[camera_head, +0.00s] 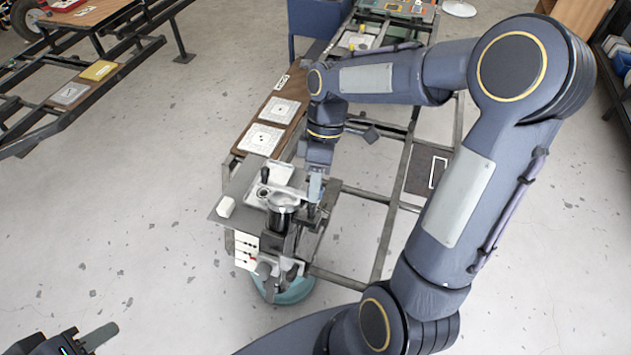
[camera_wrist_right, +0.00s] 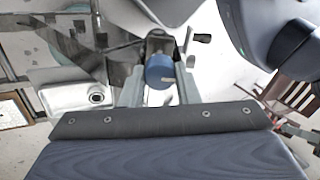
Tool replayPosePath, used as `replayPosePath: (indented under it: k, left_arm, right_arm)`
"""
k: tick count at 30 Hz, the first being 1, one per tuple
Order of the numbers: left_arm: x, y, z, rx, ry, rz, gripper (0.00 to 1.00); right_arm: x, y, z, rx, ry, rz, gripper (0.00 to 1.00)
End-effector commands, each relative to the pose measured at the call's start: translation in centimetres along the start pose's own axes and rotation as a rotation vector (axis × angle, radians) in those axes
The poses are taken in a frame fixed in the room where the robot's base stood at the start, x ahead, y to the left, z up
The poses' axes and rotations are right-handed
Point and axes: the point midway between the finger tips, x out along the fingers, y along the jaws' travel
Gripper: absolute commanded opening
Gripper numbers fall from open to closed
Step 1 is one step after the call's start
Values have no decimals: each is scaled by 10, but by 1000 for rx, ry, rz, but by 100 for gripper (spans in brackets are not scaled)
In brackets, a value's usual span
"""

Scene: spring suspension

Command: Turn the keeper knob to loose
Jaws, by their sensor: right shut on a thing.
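The knob (camera_wrist_right: 159,70), a blue round piece with a pale pointer mark on its lower right, shows in the right wrist view. My right gripper (camera_wrist_right: 160,88) is shut on it, with a grey finger on each side. In the head view my right gripper (camera_head: 316,188) reaches down to the right side of the bench fixture (camera_head: 283,218), and the knob is hidden there. Any loose or tight lettering cannot be read. My left gripper (camera_head: 85,342) is only partly in view at the lower left corner, far from the fixture, and its opening cannot be judged.
A grey plate (camera_head: 232,203) with a small white block (camera_head: 225,207) lies left of the fixture. A black-handled lever (camera_head: 264,175) stands up beside it. A brown board with white marked squares (camera_head: 261,138) runs behind.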

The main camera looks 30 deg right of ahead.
Motion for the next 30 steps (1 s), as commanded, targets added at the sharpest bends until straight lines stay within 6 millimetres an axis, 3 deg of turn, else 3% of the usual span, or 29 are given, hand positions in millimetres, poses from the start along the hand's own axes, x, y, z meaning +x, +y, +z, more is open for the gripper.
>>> replayPosePath:
  k: [12, 13, 17, 26, 30]
  left_arm:
    - [0, 0, 0, 0, 0, 0, 36]
    - [0, 0, 0, 0, 0, 0, 36]
    - [0, 0, 0, 0, 0, 0, 36]
    - [0, 0, 0, 0, 0, 0, 36]
    - [0, 0, 0, 0, 0, 0, 36]
  right_arm:
    - [-2, 0, -1, -9, 2, 4, 6]
    - [-2, 0, -1, -9, 2, 4, 31]
    - [-1, 0, -1, -9, 2, 3, 48]
    - [-1, 0, 0, -7, 1, 1, 50]
    - [-14, 1, -1, -7, 2, 4, 50]
